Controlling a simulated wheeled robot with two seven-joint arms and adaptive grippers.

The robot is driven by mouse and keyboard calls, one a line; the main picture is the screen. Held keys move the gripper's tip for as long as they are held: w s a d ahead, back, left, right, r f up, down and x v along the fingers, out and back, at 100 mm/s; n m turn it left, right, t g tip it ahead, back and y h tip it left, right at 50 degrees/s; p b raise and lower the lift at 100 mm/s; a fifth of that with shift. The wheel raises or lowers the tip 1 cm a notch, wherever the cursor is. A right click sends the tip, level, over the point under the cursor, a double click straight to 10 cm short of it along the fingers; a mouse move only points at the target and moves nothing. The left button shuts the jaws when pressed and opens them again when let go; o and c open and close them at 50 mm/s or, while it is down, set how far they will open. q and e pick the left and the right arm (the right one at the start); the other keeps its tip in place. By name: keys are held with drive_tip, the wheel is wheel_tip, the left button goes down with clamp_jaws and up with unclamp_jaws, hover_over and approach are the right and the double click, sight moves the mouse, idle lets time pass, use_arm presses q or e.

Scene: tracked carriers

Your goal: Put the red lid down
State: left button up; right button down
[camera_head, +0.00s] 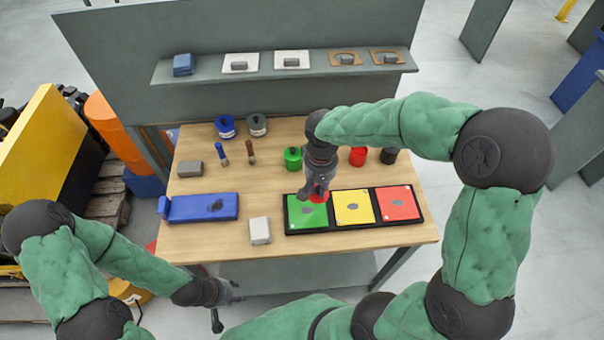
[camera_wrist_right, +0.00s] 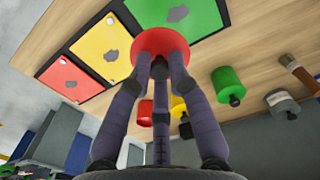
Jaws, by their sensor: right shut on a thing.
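My right gripper (camera_head: 318,188) is shut on the red lid (camera_head: 321,197), a round disc. In the right wrist view the fingertips (camera_wrist_right: 160,64) close on the middle of the red lid (camera_wrist_right: 157,37). In the head view the lid overlaps the right part of the green tile (camera_head: 303,223) in the black tray (camera_head: 345,229). I cannot tell whether it touches the tile. Yellow (camera_head: 353,205) and red (camera_head: 397,201) tiles lie to the right. My left gripper (camera_head: 232,292) is low, by the table's front edge; its jaws are too small to read.
Behind the tray stand a green pot (camera_head: 293,159), a red pot (camera_head: 357,156) and a dark pot (camera_head: 389,156). A yellow pot (camera_wrist_right: 179,107) shows in the wrist view. A blue plate (camera_head: 203,209) and a grey block (camera_head: 260,231) lie left of the tray.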

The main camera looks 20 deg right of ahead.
drive_tip(key=w+d+f+b, duration=0.1)
drive_tip(key=w+d+f, duration=0.1)
drive_tip(key=w+f, duration=0.1)
drive_tip(key=w+d+f+b, duration=0.1)
drive_tip(key=w+d+f, duration=0.1)
drive_tip(key=w+f, duration=0.1)
drive_tip(key=w+d+f+b, duration=0.1)
drive_tip(key=w+d+f, duration=0.1)
drive_tip(key=w, duration=0.3)
drive_tip(key=shift+d+f, duration=0.1)
drive_tip(key=shift+f, duration=0.35)
drive_tip(key=shift+w+d+f+b, duration=0.15)
drive_tip(key=shift+f+b, duration=0.2)
drive_tip(key=shift+f, duration=0.65)
drive_tip(key=shift+w+d+f+b, duration=0.15)
drive_tip(key=shift+f+b, duration=0.15)
drive_tip(key=shift+f, duration=0.65)
drive_tip(key=shift+a, duration=0.1)
drive_tip(key=shift+f, duration=0.15)
drive_tip(key=c, duration=1.2)
unclamp_jaws()
drive_tip(key=shift+o, duration=0.2)
